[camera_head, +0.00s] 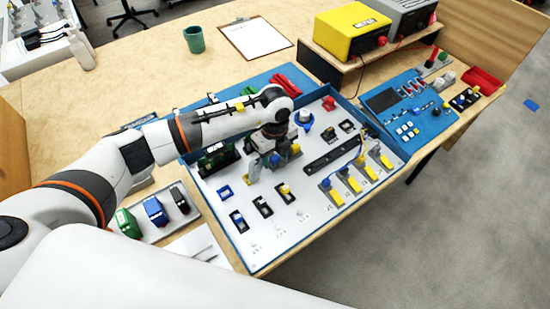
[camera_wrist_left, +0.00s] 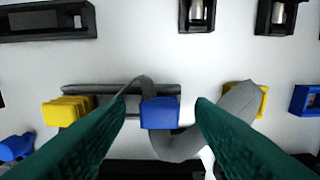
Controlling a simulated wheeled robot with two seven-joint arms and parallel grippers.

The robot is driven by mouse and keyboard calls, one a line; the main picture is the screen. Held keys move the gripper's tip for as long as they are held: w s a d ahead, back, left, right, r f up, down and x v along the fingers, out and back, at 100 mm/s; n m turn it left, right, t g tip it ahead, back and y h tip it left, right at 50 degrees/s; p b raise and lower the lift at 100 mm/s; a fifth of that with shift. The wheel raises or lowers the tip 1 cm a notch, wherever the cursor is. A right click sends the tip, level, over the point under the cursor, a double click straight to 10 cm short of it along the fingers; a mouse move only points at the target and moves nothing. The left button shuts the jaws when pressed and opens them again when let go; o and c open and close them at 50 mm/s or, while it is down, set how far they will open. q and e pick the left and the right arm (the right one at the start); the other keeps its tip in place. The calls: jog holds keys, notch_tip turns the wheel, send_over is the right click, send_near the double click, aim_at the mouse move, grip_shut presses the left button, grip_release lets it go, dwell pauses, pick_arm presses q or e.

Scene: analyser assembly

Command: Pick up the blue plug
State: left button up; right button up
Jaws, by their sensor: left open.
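The blue plug (camera_wrist_left: 160,114) is in the middle of the left wrist view, on the white board, with a grey cable curving around it. My left gripper (camera_wrist_left: 161,102) is open, with one green finger on each side of the plug and a visible gap on both sides. I cannot tell how far above the plug the fingertips are. In the head view, my left gripper (camera_head: 265,165) points down over the white panel and a small blue part (camera_head: 275,160) shows beside it. My right gripper is not in view.
A yellow block (camera_wrist_left: 68,110) stands left of the plug, and another yellow part (camera_wrist_left: 262,98) is to its right, partly behind grey cable. Another blue part (camera_wrist_left: 305,100) is at the right edge. The white panel (camera_head: 300,209) carries several connectors and has a blue rim.

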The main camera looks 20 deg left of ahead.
aim_at(275, 157)
pick_arm(q)
jog(key=shift+f, duration=0.35)
grip_shut()
jog(key=shift+r, duration=0.15)
notch_tip(275, 157, up, 10)
jog(key=b, duration=0.1)
dwell(0.4)
jog(key=c, duration=0.8)
grip_release()
jog(key=shift+c, duration=0.2)
grip_shut()
